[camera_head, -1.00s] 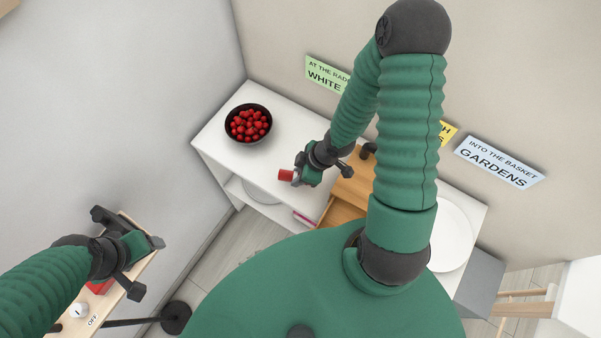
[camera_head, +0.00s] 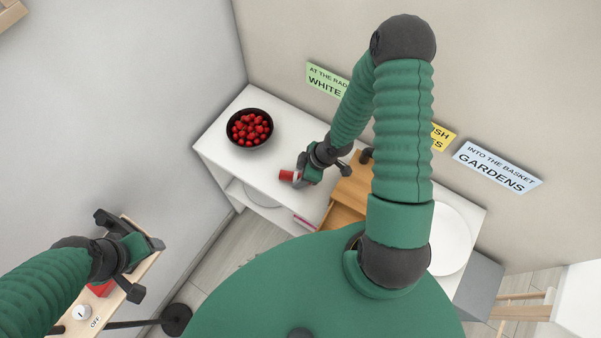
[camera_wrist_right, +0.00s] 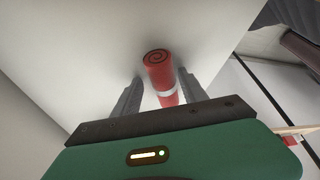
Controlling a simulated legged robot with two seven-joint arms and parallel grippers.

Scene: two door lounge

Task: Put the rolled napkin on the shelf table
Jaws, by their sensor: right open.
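The rolled napkin (camera_head: 287,175) is a red roll with a white band, over the top of the white shelf table (camera_head: 206,142). In the right wrist view the napkin (camera_wrist_right: 158,68) shows its spiral end between my two fingers, with gaps on both sides. My right gripper (camera_head: 299,176) is open around it, low at the table top. I cannot tell exactly how the napkin touches the surface. My left gripper (camera_head: 150,246) hangs above a narrow wooden surface at the lower left; its finger opening is not clear.
A dark bowl of red fruit (camera_head: 249,129) stands on the table's left part. A wooden box (camera_head: 349,196) is close right of my right gripper. A white plate (camera_head: 452,240) lies further right. Signs, one blue (camera_head: 497,167), are on the wall behind. Bare table top lies between bowl and napkin.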

